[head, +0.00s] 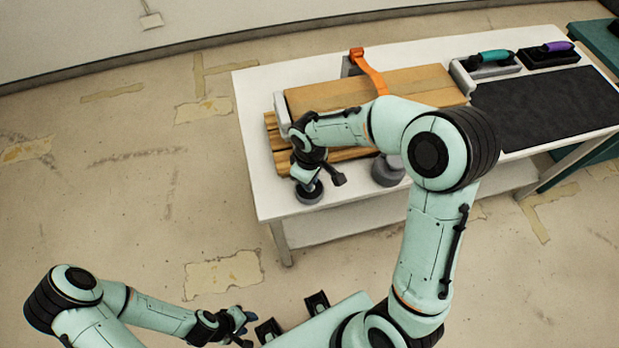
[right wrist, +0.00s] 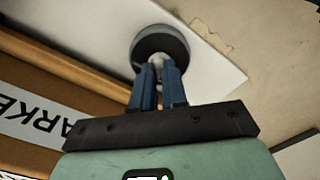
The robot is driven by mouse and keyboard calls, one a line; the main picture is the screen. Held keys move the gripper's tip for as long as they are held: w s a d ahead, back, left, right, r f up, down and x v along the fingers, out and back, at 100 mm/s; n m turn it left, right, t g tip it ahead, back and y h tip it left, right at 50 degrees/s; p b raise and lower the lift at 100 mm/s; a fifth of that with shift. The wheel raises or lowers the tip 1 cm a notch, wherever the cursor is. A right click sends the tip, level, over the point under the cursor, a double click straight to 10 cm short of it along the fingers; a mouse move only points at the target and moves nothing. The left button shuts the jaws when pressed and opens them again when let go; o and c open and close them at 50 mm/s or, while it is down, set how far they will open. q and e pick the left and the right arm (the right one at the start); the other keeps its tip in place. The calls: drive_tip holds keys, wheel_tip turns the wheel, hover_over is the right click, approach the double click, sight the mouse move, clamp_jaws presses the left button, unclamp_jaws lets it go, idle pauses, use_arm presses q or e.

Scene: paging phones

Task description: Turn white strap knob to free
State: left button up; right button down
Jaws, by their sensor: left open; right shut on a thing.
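The white strap (head: 282,116) crosses the left end of a wooden box (head: 330,95) on the white table. Near the table's front left corner, a round dark-grey base (head: 308,193) sits under my right gripper (head: 306,180). In the right wrist view, this base (right wrist: 160,43) carries a small pale knob (right wrist: 157,64) in its middle. The blue fingers of my right gripper (right wrist: 158,80) are shut on that knob, which they partly hide. My left gripper (head: 244,327) is open and empty, low in the head view, away from the table.
A second grey round base (head: 387,170) stands at the front edge, partly behind my right arm. An orange strap (head: 370,72) crosses the box. Teal-handled (head: 492,57) and purple-handled (head: 553,48) items stand behind a black mat (head: 550,105). A lettered white band (right wrist: 35,118) lies beside my right gripper.

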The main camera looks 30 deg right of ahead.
drive_tip(key=shift+n, duration=0.3)
drive_tip(key=c, duration=1.2)
unclamp_jaws()
drive_tip(key=shift+o, duration=0.2)
drive_tip(key=shift+r, duration=0.1)
use_arm(q)
drive_tip(key=shift+w+r+p, duration=0.6)
drive_tip(key=shift+r+p, duration=0.05)
drive_tip(key=shift+r, duration=0.2)
use_arm(e)
wheel_tip(320, 180, up, 13)
drive_tip(key=shift+r, duration=0.15)
